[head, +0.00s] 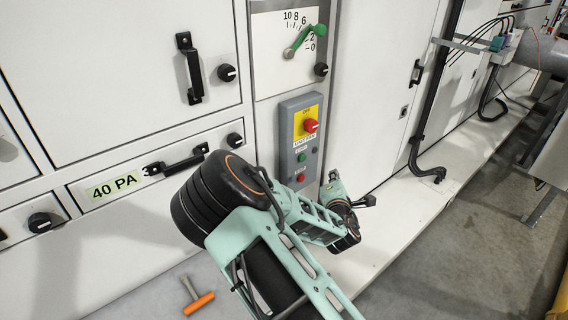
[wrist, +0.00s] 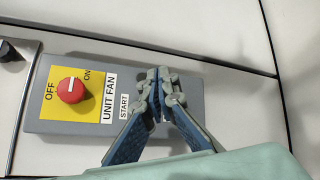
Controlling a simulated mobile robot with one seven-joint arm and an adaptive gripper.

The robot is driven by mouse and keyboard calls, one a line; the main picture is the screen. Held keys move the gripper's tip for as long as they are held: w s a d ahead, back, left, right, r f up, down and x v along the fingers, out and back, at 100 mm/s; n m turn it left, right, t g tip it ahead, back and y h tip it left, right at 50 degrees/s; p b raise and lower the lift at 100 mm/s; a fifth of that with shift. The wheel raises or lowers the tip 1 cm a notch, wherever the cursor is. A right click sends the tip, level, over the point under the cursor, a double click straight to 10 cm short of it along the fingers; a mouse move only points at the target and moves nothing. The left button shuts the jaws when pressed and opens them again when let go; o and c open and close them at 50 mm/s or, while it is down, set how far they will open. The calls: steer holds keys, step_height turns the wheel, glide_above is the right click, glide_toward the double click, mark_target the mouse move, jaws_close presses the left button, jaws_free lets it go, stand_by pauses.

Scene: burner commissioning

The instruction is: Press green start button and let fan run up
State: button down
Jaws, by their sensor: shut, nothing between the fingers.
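The grey UNIT FAN control box (head: 286,128) is on the cabinet front. Its green button (head: 301,157) shows below the yellow plate, with a red button (head: 300,177) lower down. My gripper (head: 333,176) is just right of the box's lower part. In the wrist view my gripper (wrist: 162,80) is shut and empty, its fingertips in front of the box beside the START label (wrist: 124,106). The fingers hide the green button there. Whether they touch the box I cannot tell. The red selector knob (wrist: 71,90) sits between OFF and ON markings, its white mark running up and down.
A 40 PA label (head: 114,187) and black handles (head: 189,68) are to the left.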

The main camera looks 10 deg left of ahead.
mark_target(302, 158)
steer(key=shift+s+a+f+n, duration=0.15)
steer(key=shift+a+f+n, duration=0.2)
steer(key=shift+a, duration=0.25)
steer(key=w+a+b, duration=0.1)
steer(key=w+a, duration=0.4)
steer(key=a, duration=0.2)
steer(key=shift+w, duration=0.2)
steer(key=shift+b, duration=0.3)
stand_by(1.0)
steer(key=shift+w+a, duration=0.25)
steer(key=shift+a, duration=0.1)
